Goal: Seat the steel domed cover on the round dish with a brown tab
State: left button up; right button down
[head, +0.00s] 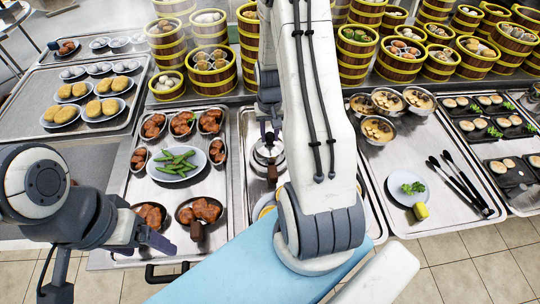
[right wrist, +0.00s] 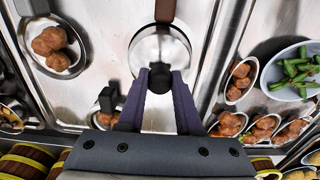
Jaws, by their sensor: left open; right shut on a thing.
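My right gripper (right wrist: 160,82) is shut on the dark knob of the steel domed cover (right wrist: 146,52). The cover also shows in the head view (head: 264,151), just left of my right arm. A brown tab (right wrist: 165,10) sticks out from beneath the cover's edge, and it shows in the head view too (head: 272,174). The round dish it belongs to is almost wholly hidden by the cover. I cannot tell whether the cover touches the dish all round. My left gripper (head: 150,243) is open and empty near the front edge of the left counter tray.
Green beans on a plate (head: 176,164) and small meat dishes stand to the left. Steamer towers (head: 210,70) line the back. Black tongs (head: 460,185) lie on the right tray.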

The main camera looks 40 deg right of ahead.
jog(key=shift+f, duration=0.2)
jog(key=c, duration=0.5)
grip_release()
jog(key=shift+r, duration=0.1)
notch_tip(320, 180, up, 10)
jog(key=b, duration=0.1)
jog(key=shift+r, duration=0.15)
